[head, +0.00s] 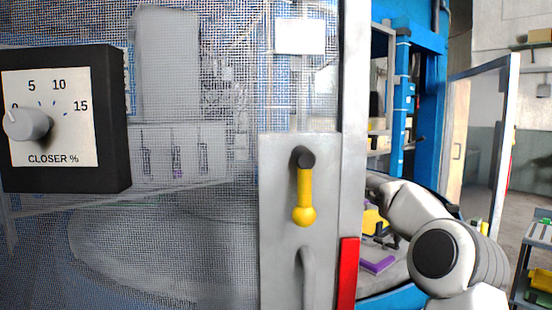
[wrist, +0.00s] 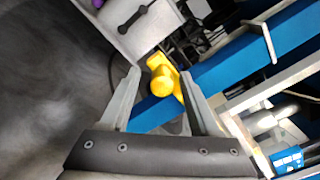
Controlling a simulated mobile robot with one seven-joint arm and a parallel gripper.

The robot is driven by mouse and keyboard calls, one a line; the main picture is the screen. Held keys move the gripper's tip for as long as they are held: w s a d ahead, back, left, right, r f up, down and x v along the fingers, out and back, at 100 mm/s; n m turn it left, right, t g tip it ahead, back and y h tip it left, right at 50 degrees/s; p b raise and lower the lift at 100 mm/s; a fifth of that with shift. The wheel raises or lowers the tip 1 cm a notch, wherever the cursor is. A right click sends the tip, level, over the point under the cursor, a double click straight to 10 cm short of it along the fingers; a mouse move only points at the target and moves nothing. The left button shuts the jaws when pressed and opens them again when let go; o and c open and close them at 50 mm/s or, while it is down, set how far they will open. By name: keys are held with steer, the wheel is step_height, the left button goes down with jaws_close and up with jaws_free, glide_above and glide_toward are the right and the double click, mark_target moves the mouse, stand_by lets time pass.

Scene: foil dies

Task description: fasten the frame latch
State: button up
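In the wrist view, my gripper (wrist: 160,75) is open, one finger on each side of a yellow round knob (wrist: 161,82) with a short yellow arm. Whether the fingers touch the knob or it lies beyond them, I cannot tell. In the head view, a yellow lever (head: 305,195) hangs straight down from a dark pivot on a grey plate (head: 278,240) on the mesh door. My arm reaches in right of the door's edge; the gripper is hidden there. A yellow part (head: 374,222) shows beside the arm. Whether it is the knob between my fingers, I cannot tell.
A grey pull handle (head: 308,275) sits below the lever, and a red strip (head: 347,272) on the door edge. A black dial box (head: 112,120) marked CLOSER % is at left, its knob near 0. A blue beam (wrist: 225,65) runs close behind the fingers.

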steer(key=shift+r, duration=0.1)
steer(key=b+v, duration=0.5)
steer(key=v, duration=1.2)
steer(key=shift+s, duration=0.2)
steer(key=shift+d, duration=0.15)
